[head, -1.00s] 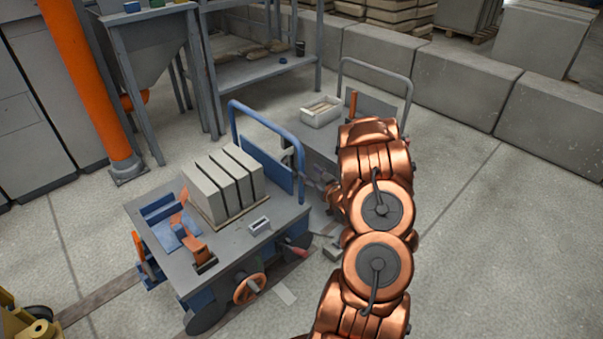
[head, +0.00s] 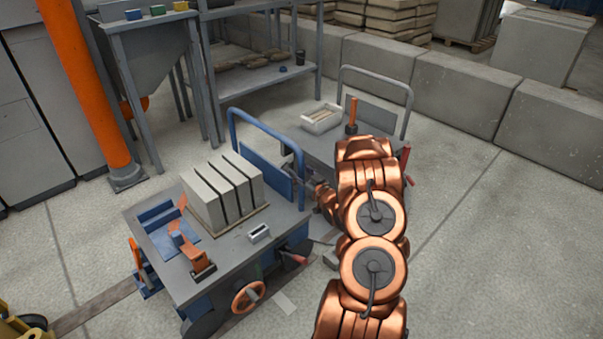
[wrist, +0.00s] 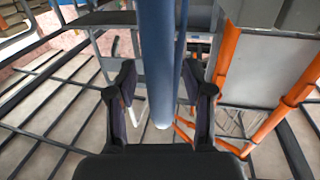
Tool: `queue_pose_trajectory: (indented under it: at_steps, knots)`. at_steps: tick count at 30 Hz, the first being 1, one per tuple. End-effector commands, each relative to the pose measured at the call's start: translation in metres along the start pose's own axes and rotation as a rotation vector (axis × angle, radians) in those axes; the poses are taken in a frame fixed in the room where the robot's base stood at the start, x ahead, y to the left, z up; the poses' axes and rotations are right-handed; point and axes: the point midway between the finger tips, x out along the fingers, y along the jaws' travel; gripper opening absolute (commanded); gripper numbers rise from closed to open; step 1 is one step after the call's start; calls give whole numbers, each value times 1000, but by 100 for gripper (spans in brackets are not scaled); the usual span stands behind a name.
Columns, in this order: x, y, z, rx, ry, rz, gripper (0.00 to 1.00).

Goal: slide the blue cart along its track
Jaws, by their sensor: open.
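The blue cart (head: 225,243) stands on its track (head: 95,305), left of my arm in the head view. It has a grey deck and a blue tubular push handle (head: 262,120) at its far right end. My gripper (wrist: 162,105) is open, with a blue bar (wrist: 157,60) between its two dark fingers in the wrist view. The bar looks like the handle's near upright. I cannot tell whether either finger touches it. In the head view the gripper is beside that upright, and its fingertips are small and partly hidden.
Grey blocks (head: 222,190), an orange clamp (head: 190,250) and a small box (head: 259,233) are on the deck. An orange handwheel (head: 248,296) sticks out in front. A second, grey cart (head: 340,145) stands close behind. An orange post (head: 90,80) rises at left. The floor at right is clear.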

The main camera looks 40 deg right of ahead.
Motion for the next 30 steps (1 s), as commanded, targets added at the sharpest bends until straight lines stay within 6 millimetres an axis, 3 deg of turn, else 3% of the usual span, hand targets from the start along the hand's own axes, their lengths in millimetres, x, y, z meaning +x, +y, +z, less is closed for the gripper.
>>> queue_pose_trajectory:
  at_steps: [8,22,30]
  knots:
    - [1,0,0,-1,-1,0,50]
    - [1,0,0,-1,-1,0,2]
    - [1,0,0,-1,-1,0,0]
